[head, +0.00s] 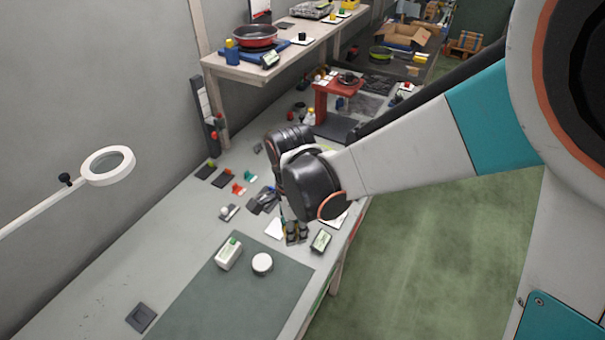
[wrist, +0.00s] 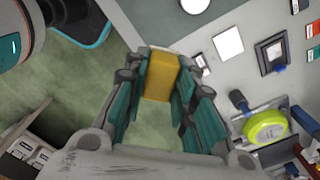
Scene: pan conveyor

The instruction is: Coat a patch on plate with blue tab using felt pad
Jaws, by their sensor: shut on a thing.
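My gripper (head: 296,238) hangs low by the front edge of the workbench in the head view. In the wrist view my gripper (wrist: 160,90) is shut on a yellow block (wrist: 160,75), held between its teal fingers. The block may be the felt pad; its working face is hidden. Two small dark plates lie at the bench's back, one with a green tab (head: 205,171) and one with a red tab (head: 223,178). Part of the bench behind my wrist is hidden.
A grey-green mat (head: 222,303) carries a white box (head: 229,255) and a round white item (head: 262,263). A magnifier lamp (head: 108,165) hangs at left. The wrist view shows a white square (wrist: 228,43), a dark-framed square (wrist: 272,57) and a lime round thing (wrist: 265,127).

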